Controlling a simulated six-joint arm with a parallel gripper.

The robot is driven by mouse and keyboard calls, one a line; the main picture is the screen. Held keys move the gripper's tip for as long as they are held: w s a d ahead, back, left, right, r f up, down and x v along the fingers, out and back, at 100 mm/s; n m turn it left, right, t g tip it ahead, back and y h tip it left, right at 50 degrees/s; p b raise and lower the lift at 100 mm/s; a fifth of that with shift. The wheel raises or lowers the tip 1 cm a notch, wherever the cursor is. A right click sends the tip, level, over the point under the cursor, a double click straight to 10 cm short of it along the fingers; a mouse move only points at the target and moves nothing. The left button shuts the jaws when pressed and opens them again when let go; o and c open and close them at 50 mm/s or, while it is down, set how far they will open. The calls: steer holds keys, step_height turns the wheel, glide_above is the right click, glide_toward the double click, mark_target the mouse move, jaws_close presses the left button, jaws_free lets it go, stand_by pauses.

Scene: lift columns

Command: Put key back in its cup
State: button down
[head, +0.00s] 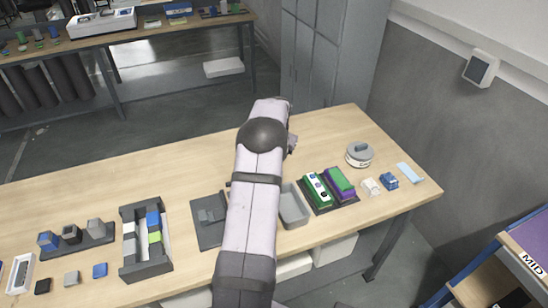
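I cannot pick out a key or its cup for sure in the head view. My arm reaches across the middle of the wooden table (330,130) toward its far edge. Only a small dark part of my gripper (291,144) shows past the end of the arm, so its fingers and anything between them are hidden. A dark square plate with a raised grey piece (208,216) lies just left of my arm. An open grey bin (293,207) stands just right of it. The arm partly covers both.
Right of the bin are a dark tray with green and purple boxes (340,183), a round grey lidded object (359,154), and a blue block (389,181). To the left are a dark rack (128,262), a block stand (90,245) and loose blocks.

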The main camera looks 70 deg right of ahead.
steer(key=shift+f, duration=0.35)
steer(key=shift+f, duration=0.2)
steer(key=c, duration=1.6)
jaws_free()
steer(key=shift+r, duration=0.1)
steer(key=shift+b+v, duration=0.35)
steer(key=shift+v, duration=0.4)
steer(key=b+v, duration=0.2)
steer(key=v, duration=0.8)
steer(key=shift+r+b, duration=0.4)
